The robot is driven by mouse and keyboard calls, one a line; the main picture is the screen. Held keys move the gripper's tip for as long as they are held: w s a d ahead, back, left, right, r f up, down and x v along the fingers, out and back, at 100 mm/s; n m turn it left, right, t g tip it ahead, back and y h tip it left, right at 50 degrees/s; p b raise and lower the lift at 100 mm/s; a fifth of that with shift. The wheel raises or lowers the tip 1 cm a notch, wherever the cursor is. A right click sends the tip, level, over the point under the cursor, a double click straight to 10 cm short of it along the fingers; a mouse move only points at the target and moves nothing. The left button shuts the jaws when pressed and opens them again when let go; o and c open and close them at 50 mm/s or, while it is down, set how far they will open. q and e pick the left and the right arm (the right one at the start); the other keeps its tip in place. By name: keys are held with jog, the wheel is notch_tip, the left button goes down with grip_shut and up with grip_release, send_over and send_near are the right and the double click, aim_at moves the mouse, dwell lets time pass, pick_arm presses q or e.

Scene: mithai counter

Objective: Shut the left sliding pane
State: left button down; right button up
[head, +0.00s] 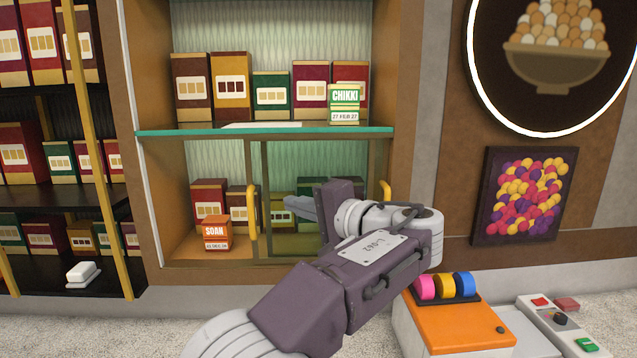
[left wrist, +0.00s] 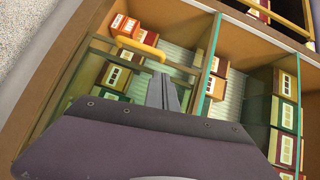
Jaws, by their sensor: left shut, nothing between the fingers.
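The left sliding pane (head: 258,225) is in the lower compartment of the cabinet. It stands slid to the right, with its yellow upright handle (head: 252,213) near the middle of the opening; the handle also shows in the left wrist view (left wrist: 138,47). The left part of the opening looks uncovered. A second yellow handle (head: 386,190) is at the right end, partly hidden by my arm. My left gripper (head: 290,204) is shut and empty, in front of the panes and right of the middle handle, apart from it. Its fingers also show in the left wrist view (left wrist: 163,90). My right gripper is not in view.
An orange SOAN box (head: 216,233) stands at the lower left, inside the opening. A CHIKKI box (head: 344,103) stands on the upper shelf (head: 270,132). An orange machine (head: 440,325) with coloured rolls is at the lower right. Shelves of boxes are at the far left.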

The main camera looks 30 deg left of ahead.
pick_arm(q)
jog(key=shift+m+t, duration=0.4)
jog(key=shift+t, duration=0.1)
jog(key=p+x, duration=0.5)
jog(key=x, duration=0.6)
jog(key=shift+s+a+p, duration=0.15)
jog(key=shift+a+p, duration=0.1)
jog(key=shift+p, duration=0.15)
jog(key=shift+s, duration=0.2)
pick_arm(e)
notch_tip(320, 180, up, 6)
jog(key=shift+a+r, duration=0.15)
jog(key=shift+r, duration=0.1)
pick_arm(q)
jog(key=shift+w+f, duration=0.1)
jog(key=shift+w, duration=0.05)
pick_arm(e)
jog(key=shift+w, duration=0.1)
